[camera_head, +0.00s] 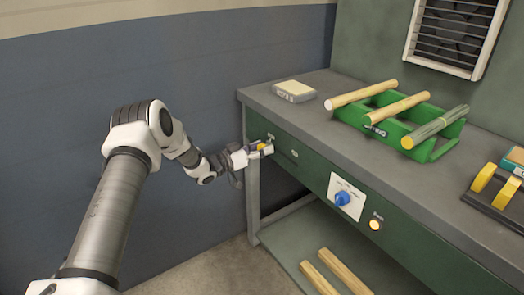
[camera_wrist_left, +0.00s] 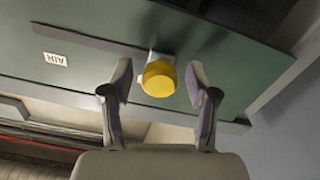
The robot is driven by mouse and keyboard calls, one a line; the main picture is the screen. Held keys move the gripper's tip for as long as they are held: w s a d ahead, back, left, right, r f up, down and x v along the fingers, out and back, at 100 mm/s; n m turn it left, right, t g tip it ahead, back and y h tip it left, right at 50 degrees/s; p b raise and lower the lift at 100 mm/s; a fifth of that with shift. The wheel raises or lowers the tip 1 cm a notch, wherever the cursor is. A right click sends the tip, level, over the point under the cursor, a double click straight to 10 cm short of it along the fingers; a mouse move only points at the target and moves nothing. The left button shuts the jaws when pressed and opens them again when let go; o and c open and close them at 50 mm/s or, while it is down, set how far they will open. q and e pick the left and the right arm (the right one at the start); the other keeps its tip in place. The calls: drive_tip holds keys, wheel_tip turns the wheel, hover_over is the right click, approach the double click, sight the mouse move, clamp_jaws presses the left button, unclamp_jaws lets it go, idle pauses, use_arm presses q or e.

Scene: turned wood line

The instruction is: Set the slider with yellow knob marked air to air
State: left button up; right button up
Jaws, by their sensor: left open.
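The slider's yellow knob (camera_wrist_left: 159,79) sits on the green front panel, at one end of a dark slot (camera_wrist_left: 85,39). The label AIR (camera_wrist_left: 55,59) shows upside down beside the slot in the left wrist view, left of the knob. My left gripper (camera_wrist_left: 160,88) is open, with one finger on each side of the knob and a gap to both. In the head view, my left gripper (camera_head: 262,149) is at the panel's left end, and the knob (camera_head: 261,146) is partly hidden by it. My right gripper is not in view.
A blue rotary knob (camera_head: 342,198) on a white plate and a lit round button (camera_head: 376,223) are further right on the panel. Wooden rods lie on a green rack (camera_head: 398,125) on the bench (camera_head: 330,129). A small box (camera_head: 294,91) stands at the back left.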

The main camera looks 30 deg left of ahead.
sight(295, 163)
use_arm(q)
clamp_jaws()
drive_tip(key=s+d, duration=0.1)
drive_tip(key=d, duration=0.2)
drive_tip(key=s+d+p, duration=0.1)
drive_tip(key=s+d, duration=0.1)
drive_tip(key=d, duration=0.2)
drive_tip(key=s+d+p, duration=0.1)
drive_tip(key=d, duration=0.3)
drive_tip(key=shift+s+d, duration=0.25)
drive_tip(key=shift+s, duration=0.05)
drive_tip(key=shift+f, duration=0.1)
unclamp_jaws()
drive_tip(key=shift+d, duration=0.15)
drive_tip(key=v, duration=1.2)
